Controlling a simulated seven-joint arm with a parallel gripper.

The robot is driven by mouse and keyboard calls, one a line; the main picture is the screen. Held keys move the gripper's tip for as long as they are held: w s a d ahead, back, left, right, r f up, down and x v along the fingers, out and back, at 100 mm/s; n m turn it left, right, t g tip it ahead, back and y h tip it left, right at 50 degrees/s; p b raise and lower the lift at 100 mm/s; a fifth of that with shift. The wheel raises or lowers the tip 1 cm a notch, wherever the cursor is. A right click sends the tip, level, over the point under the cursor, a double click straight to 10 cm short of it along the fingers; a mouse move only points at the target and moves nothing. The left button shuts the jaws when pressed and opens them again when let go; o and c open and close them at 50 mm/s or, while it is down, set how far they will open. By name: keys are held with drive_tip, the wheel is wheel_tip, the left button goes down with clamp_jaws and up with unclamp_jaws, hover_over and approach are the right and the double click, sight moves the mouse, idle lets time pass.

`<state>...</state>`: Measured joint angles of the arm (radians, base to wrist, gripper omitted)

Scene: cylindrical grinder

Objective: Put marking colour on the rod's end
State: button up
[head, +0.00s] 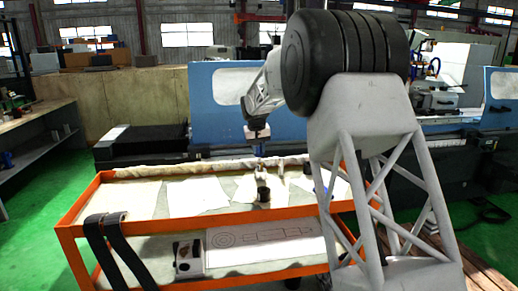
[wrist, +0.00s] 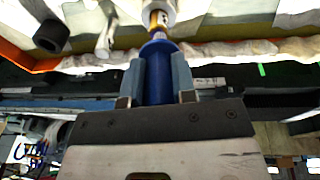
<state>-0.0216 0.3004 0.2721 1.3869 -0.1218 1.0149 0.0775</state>
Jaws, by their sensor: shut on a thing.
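My gripper (wrist: 156,75) is shut on a blue cylindrical tool (wrist: 157,72), with one grey-blue finger on each side of it. The tool narrows beyond the fingers toward a brass-coloured piece (wrist: 157,18) inside a round white part at the top of the wrist view. I cannot tell whether they touch, or whether this part is the rod's end. In the head view my gripper (head: 257,140) points down over the orange trolley (head: 84,205), and the blue tool (head: 259,150) hangs below it. A small upright piece (head: 263,187) stands under it on the trolley top.
White sheets (head: 196,196) lie on the trolley top. A black cylinder (wrist: 51,35) and a pale rod-like piece (wrist: 105,35) lie beside the tool in the wrist view. A drawing sheet (head: 262,240) and a small box (head: 188,257) lie on the lower shelf. The blue grinder (head: 215,112) stands behind.

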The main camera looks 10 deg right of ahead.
drive_tip(key=shift+w+d+f, duration=0.1)
drive_tip(key=shift+w+d, duration=0.1)
drive_tip(key=shift+d, duration=0.35)
idle(0.6)
drive_tip(key=shift+s+a, duration=0.2)
drive_tip(key=shift+a, duration=0.35)
idle(0.5)
drive_tip(key=shift+w+d, duration=0.25)
drive_tip(key=shift+d, duration=0.3)
idle(0.4)
drive_tip(key=shift+s+a, duration=0.1)
drive_tip(key=shift+a, duration=0.2)
idle(0.5)
drive_tip(key=shift+r, duration=0.2)
drive_tip(key=shift+r, duration=2.95)
drive_tip(key=shift+f, duration=0.15)
drive_tip(key=shift+w+d+f+g+y, duration=0.1)
drive_tip(key=shift+w+f+g+y, duration=0.2)
drive_tip(key=shift+f, duration=0.5)
drive_tip(key=shift+w+d+f+g+y, duration=0.15)
drive_tip(key=shift+f+g, duration=0.2)
drive_tip(key=shift+f, duration=0.5)
drive_tip(key=shift+w+d+f+g+y, duration=0.1)
drive_tip(key=shift+f+g, duration=0.25)
drive_tip(key=shift+f, duration=0.45)
drive_tip(key=shift+f, duration=0.15)
